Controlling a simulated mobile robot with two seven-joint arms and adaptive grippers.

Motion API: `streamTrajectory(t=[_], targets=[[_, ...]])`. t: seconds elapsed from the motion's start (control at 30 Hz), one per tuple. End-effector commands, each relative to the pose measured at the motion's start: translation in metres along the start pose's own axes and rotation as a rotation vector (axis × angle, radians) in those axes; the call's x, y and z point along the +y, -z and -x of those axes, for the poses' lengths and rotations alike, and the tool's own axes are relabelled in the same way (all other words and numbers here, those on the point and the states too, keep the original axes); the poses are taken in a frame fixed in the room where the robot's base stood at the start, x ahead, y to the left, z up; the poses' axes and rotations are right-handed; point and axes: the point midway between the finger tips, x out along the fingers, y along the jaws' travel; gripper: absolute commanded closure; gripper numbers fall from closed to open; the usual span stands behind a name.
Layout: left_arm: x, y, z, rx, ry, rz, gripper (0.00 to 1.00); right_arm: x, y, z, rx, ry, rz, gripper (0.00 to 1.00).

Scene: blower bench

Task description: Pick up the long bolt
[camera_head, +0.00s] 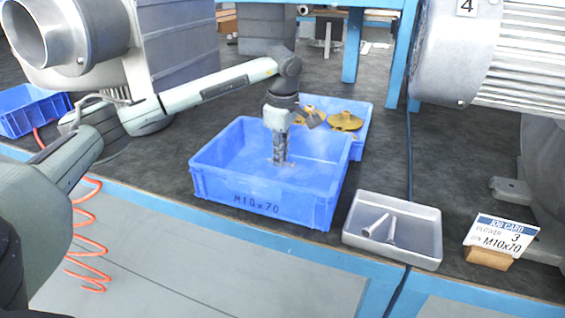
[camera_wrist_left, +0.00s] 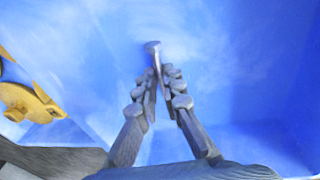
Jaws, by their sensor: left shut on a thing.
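My left gripper (camera_head: 281,160) reaches down into the blue bin marked M10x70 (camera_head: 262,208). In the left wrist view its fingers (camera_wrist_left: 160,90) are closed on a grey metal bolt (camera_wrist_left: 153,48). The bolt's round head sticks out beyond the fingertips, and part of its shank is hidden between them. In the head view the bolt is too small to make out clearly at the fingertips. The blue bin floor fills most of the wrist view. My right gripper is not in view.
A grey tray (camera_head: 425,222) with two bolts (camera_head: 376,225) stands right of the bin. A job card (camera_head: 500,232) reading M10x70 stands further right. A second blue bin with brass-coloured parts (camera_head: 344,121) is behind. Blower housings (camera_head: 75,35) and a motor (camera_head: 490,60) flank the bench.

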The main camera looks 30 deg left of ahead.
Motion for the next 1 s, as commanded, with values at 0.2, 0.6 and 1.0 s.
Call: streamTrajectory(t=[0.2, 0.6, 1.0], targets=[[0.001, 0.0, 0.002, -0.001, -0.001, 0.0, 1.0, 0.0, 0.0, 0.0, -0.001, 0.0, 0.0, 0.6], [0.002, 0.023, 0.048, 0.002, -0.002, 0.007, 1.0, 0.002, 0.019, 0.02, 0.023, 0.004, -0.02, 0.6], [-0.018, 0.1, 0.092, 0.0, -0.002, 0.003, 1.0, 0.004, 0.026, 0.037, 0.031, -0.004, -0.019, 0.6]])
